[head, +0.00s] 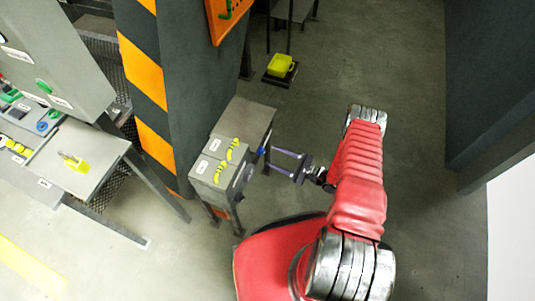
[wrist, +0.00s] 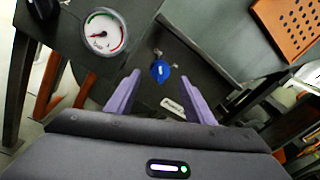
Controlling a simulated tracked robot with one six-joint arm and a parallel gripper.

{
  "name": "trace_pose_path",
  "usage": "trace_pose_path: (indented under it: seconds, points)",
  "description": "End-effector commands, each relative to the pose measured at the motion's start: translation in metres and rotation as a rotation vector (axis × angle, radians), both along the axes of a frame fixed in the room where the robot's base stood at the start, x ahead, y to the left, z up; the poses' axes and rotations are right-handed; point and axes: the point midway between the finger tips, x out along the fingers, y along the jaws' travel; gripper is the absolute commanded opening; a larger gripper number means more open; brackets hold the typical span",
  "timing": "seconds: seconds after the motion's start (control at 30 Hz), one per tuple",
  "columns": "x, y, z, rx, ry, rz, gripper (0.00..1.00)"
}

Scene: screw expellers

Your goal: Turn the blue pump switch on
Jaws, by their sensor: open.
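The blue pump switch (wrist: 160,71) is a small round knob with a pale mark. It sits on a dark grey panel, above a white label (wrist: 172,108), in the wrist view. In the head view it is a small blue spot (head: 262,151) on the side of a grey cabinet (head: 256,118). My gripper (head: 269,157) is open and empty, its purple fingers pointing at that side of the cabinet. In the wrist view the fingertips appear on either side of the switch, apart from it. I cannot tell the remaining distance.
A round gauge (wrist: 103,34) is left of the switch in the wrist view. Yellow handles (head: 220,172) stand on the cabinet's top. A striped pillar (head: 150,75) and a side bench (head: 95,150) are to the left. Open floor (head: 400,60) lies to the right.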

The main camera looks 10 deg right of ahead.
Motion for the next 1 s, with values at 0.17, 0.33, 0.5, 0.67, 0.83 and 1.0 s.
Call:
trace_pose_path:
  seconds: [0.17, 0.33, 0.5, 0.67, 0.83, 1.0]
  points:
    - [0.014, 0.018, 0.0, 0.0, -0.001, 0.004, 0.48]
    - [0.024, 0.029, 0.0, 0.001, 0.001, 0.002, 0.48]
    - [0.027, 0.032, 0.0, 0.001, 0.001, 0.0, 0.48]
    - [0.027, 0.032, 0.0, 0.001, 0.001, 0.0, 0.48]
    - [0.027, 0.032, 0.0, 0.001, 0.001, 0.0, 0.4]
    - [0.027, 0.032, 0.0, 0.001, 0.001, 0.0, 0.28]
